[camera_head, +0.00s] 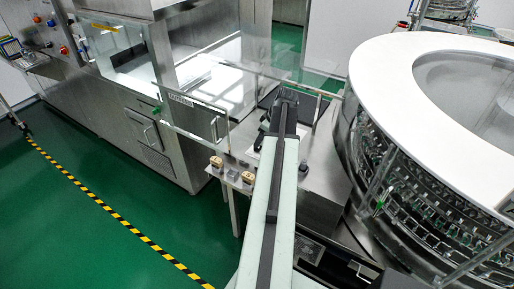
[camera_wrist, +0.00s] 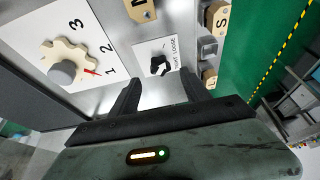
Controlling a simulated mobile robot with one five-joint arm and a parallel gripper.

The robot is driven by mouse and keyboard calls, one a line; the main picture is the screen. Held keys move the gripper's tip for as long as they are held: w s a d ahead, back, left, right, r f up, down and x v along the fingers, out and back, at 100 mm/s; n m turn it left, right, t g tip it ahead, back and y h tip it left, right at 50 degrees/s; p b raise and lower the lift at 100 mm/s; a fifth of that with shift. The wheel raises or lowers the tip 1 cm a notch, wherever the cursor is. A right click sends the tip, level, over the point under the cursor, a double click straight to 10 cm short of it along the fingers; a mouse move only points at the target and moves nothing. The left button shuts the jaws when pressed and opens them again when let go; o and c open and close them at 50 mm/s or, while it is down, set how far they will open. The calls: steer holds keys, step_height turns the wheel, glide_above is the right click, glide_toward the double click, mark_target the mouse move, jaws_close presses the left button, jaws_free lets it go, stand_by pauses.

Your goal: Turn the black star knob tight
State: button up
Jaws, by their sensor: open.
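The black star knob (camera_wrist: 160,66) sits on a white label with the words TIGHT and LOOSE and a curved mark in the wrist view. My gripper (camera_wrist: 172,84) is open, with one dark finger to the left of the knob and the other to its right in the picture. The fingers look apart from the knob, and nothing is held between them. I cannot tell their height above the panel. In the head view my arm reaches out to the steel bench, and I cannot make out the star knob there.
A cream scalloped dial (camera_wrist: 68,54) with a grey hub and numbers lies left of the label. Lettered beige blocks (camera_wrist: 221,17) and a grey square block (camera_wrist: 207,46) lie to the right. A large round washer (camera_head: 400,150) stands right of my arm. Green floor (camera_head: 90,230) is open at left.

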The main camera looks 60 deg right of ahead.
steer(key=b+x, duration=0.3)
steer(key=x, duration=0.2)
steer(key=shift+f+b, duration=0.25)
steer(key=shift+b, duration=0.15)
steer(key=shift+r, duration=0.15)
jaws_close()
